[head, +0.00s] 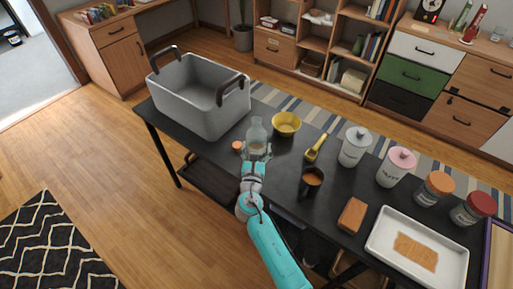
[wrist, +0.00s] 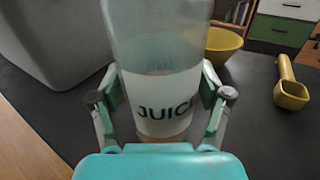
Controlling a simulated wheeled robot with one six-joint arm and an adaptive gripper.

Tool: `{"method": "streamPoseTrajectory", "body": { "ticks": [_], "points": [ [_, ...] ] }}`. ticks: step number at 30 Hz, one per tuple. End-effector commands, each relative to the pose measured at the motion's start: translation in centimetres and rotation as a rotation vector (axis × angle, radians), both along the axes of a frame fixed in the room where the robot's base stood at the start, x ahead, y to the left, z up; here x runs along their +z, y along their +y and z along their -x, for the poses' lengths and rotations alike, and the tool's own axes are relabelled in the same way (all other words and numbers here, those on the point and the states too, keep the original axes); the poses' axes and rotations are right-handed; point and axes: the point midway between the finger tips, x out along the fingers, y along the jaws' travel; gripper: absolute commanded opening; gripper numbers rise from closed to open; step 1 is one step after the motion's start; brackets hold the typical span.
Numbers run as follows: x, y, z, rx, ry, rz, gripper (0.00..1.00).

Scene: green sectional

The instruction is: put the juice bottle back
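The juice bottle (head: 257,133) is clear with a white band and stands upright on the black table, near its front edge. In the wrist view the bottle (wrist: 160,95) fills the middle, its label reading "JUIC". My gripper (head: 256,152) reaches it from the front. In the wrist view the fingers of my gripper (wrist: 161,92) lie on either side of the bottle, very close to it. Whether both pads press on it cannot be told. The bottle's base is partly hidden by my gripper.
A grey bin (head: 203,112) with dark handles stands left of the bottle. A small orange round thing (head: 238,145) lies close by on the left. A yellow bowl (head: 286,123), yellow scoop (head: 316,148) and dark mug (head: 311,182) stand to the right, with canisters and a white tray (head: 385,258) beyond.

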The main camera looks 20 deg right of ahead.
Motion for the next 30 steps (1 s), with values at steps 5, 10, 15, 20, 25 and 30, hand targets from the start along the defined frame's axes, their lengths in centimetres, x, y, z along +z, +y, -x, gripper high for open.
{"method": "streamPoseTrajectory", "body": {
  "ticks": [5, 10, 15, 20, 25, 30],
  "points": [
    [0.0, 0.0, 0.0, 0.000, 0.000, -0.001, 0.96],
    [0.0, 0.0, 0.0, 0.000, 0.000, -0.001, 0.96],
    [0.2, 0.3, 0.5, 0.001, 0.001, -0.002, 0.96],
    [0.2, 1.3, 2.9, 0.003, 0.002, -0.001, 0.96],
    [0.2, 2.7, 6.1, 0.003, 0.001, 0.001, 0.96],
    [0.2, 4.0, 8.8, 0.003, 0.001, 0.000, 0.96]
  ]
}}
